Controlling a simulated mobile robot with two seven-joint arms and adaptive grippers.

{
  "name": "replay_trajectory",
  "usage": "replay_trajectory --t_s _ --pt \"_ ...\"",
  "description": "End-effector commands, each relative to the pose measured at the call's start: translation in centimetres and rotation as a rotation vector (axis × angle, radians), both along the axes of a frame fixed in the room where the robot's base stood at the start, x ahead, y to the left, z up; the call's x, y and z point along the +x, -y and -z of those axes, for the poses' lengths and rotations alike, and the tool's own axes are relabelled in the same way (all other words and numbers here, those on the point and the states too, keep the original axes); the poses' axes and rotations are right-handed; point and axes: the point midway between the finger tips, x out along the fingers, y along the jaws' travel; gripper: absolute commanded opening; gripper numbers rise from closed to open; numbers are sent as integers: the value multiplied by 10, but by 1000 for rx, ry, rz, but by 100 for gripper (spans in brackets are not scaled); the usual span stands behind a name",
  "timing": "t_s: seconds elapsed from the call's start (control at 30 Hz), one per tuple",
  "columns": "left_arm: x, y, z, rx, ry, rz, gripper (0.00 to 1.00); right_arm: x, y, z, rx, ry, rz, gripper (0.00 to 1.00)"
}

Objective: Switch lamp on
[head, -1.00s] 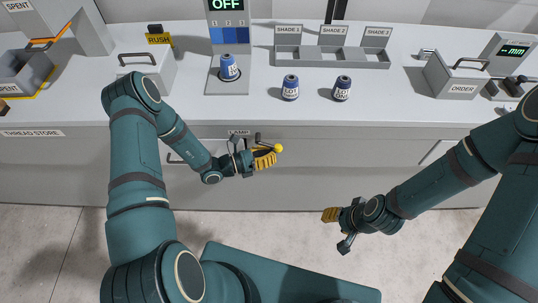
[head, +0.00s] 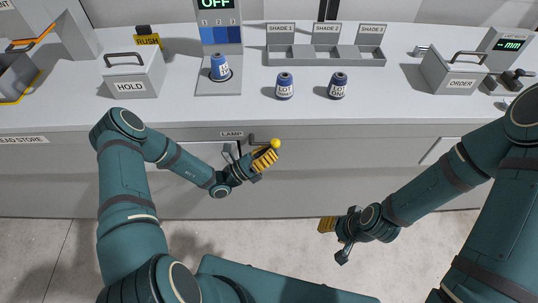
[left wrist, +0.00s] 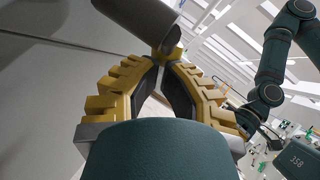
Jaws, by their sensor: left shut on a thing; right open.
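The lamp lever, with a yellow knob (head: 275,143), sticks out from the counter's front just right of the LAMP label (head: 231,134). My left gripper (head: 269,152) has its yellow fingers shut at this knob, pointing up and right. The display (head: 216,4) above the blue swatch panel reads OFF. My right gripper (head: 326,225) is open and empty, low in front of the counter.
Blue spools (head: 285,86) stand on the counter, one on the grey stand (head: 219,87). A HOLD box (head: 131,82) is at the left, an ORDER box (head: 452,74) at the right, and a three-part shade rack (head: 372,55) behind. Floor before the counter is clear.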

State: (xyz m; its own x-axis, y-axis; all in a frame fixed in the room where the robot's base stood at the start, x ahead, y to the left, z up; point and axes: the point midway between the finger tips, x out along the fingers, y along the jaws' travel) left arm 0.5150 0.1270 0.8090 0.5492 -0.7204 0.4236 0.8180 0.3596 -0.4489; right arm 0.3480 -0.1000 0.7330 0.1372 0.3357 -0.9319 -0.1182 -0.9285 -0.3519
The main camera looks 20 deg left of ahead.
Motion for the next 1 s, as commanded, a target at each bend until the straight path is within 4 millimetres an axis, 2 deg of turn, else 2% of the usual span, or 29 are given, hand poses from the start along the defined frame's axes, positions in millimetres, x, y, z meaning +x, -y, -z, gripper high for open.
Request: replay_trajectory --t_s 0.4,1.0 --pt "1 4 -9 -144 42 0 0 1 0 6 0 4 1 47" --pt "2 5 -16 -143 42 0 0 1 0 4 0 3 1 47"
